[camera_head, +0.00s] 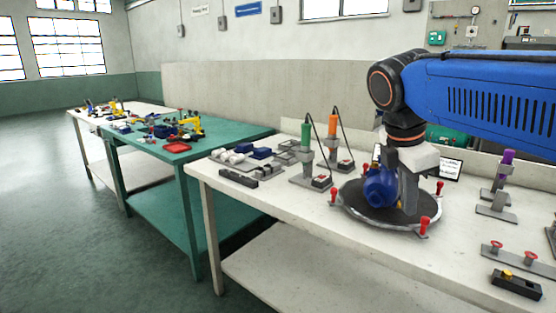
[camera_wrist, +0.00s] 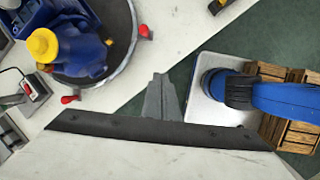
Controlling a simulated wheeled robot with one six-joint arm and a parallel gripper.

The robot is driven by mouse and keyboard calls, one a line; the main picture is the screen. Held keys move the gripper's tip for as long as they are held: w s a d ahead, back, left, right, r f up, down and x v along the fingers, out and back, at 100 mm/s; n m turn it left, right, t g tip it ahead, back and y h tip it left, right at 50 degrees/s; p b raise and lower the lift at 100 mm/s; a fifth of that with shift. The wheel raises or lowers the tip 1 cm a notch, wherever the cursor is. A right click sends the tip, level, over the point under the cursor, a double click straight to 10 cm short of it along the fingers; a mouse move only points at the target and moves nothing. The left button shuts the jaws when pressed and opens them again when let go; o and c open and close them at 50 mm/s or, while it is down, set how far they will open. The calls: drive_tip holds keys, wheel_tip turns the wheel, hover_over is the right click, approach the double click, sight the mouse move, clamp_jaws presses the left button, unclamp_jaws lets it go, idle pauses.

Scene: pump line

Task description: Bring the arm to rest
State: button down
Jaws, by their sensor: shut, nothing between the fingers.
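My gripper (camera_head: 409,200) points down over the right part of the round turntable (camera_head: 352,208) in the head view, in front of or beside the blue pump (camera_head: 380,187). In the wrist view my gripper's fingers (camera_wrist: 160,82) are together with nothing between them. They appear apart from the pump (camera_wrist: 82,50), which sits at the upper left with a yellow cap. The arm (camera_head: 480,85) is stretched out from the right edge, above the bench. The gripper hides part of the pump and turntable in the head view.
Red clamps (camera_head: 424,225) stand around the turntable's rim. Green (camera_head: 306,138) and orange (camera_head: 333,127) tools stand upright to its left, and a purple-topped tool (camera_head: 507,160) to its right. A black tray (camera_head: 516,283) lies near the bench front. Wooden crates (camera_wrist: 290,130) show at right.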

drive_tip(key=s+f+m+t+y, duration=0.1)
drive_tip(key=s+f+m, duration=0.4)
drive_tip(key=f+m, duration=0.4)
drive_tip(key=s+f+m+t+y, duration=0.2)
drive_tip(key=s+f+m, duration=0.4)
drive_tip(key=f+m, duration=0.3)
drive_tip(key=shift+s+a+f, duration=0.25)
drive_tip(key=shift+a+f, duration=0.05)
drive_tip(key=shift+f, duration=0.6)
